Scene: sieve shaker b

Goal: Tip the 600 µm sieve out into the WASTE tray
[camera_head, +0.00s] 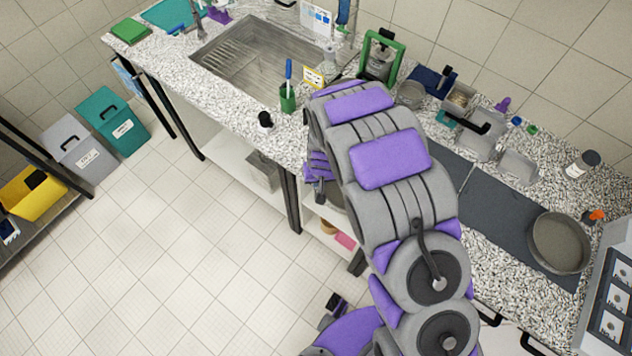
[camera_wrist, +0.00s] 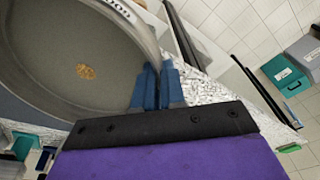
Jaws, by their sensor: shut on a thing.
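The sieve (camera_wrist: 55,55) fills the upper left of the wrist view. It is a round grey pan, and part of a label ending in "00" shows on its rim. A small tan clump of grains (camera_wrist: 86,71) lies on its mesh. My gripper (camera_wrist: 158,78) has its blue fingers shut on the sieve's rim. In the head view my arm hides most of the gripper and the sieve. I cannot pick out the WASTE tray by its label. A light grey tray (camera_head: 519,167) stands on the right part of the counter.
A round grey pan (camera_head: 560,243) sits on the dark mat (camera_head: 500,214). A sink (camera_head: 255,60), a green cup with a brush (camera_head: 288,98) and a green-framed stand (camera_head: 381,57) lie along the counter. Labelled grey (camera_head: 80,150) and teal (camera_head: 113,124) bins stand on the floor. The middle floor is clear.

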